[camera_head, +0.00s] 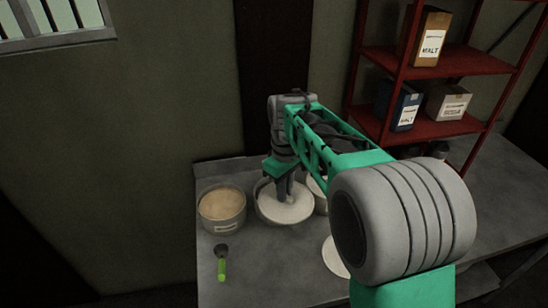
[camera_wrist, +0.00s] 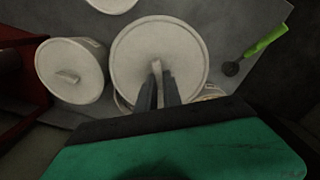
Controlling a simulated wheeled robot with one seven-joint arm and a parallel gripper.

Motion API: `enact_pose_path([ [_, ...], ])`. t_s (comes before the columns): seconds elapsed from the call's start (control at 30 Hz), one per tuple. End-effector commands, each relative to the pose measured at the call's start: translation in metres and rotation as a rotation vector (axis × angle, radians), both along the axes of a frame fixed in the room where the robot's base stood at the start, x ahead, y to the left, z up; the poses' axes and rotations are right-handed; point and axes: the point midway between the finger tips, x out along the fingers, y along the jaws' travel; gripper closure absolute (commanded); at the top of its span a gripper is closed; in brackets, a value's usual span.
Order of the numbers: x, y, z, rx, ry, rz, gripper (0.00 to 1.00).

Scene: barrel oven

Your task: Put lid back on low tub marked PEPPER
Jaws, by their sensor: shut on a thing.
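My gripper (camera_wrist: 158,88) is shut on the upright knob of a pale round lid (camera_wrist: 186,50). In the head view this lid (camera_head: 287,212) lies at the top of the middle tub (camera_head: 259,207), below my gripper (camera_head: 285,195). I cannot tell whether it rests on the rim or hangs just above it. The fingers and arm hide part of it. An open low tub (camera_head: 222,208) with tan contents stands to the left, with a label too small to read. No PEPPER mark is readable.
A lidded tub (camera_wrist: 72,72) stands beside the middle one. Another pale disc, perhaps a lid (camera_head: 334,258), lies on the grey table (camera_head: 260,275), partly behind my arm. A green-handled tool (camera_head: 221,265) lies front left. A red shelf (camera_head: 455,60) with boxes stands at right.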

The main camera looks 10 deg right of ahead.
Motion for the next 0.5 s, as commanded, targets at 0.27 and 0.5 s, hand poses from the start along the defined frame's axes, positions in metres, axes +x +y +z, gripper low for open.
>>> enact_pose_path([
  [0.27,0.075,0.006,0.015,0.001,0.002,0.74,1.0],
  [0.5,0.089,0.006,0.009,0.0,0.0,0.923,1.0],
])
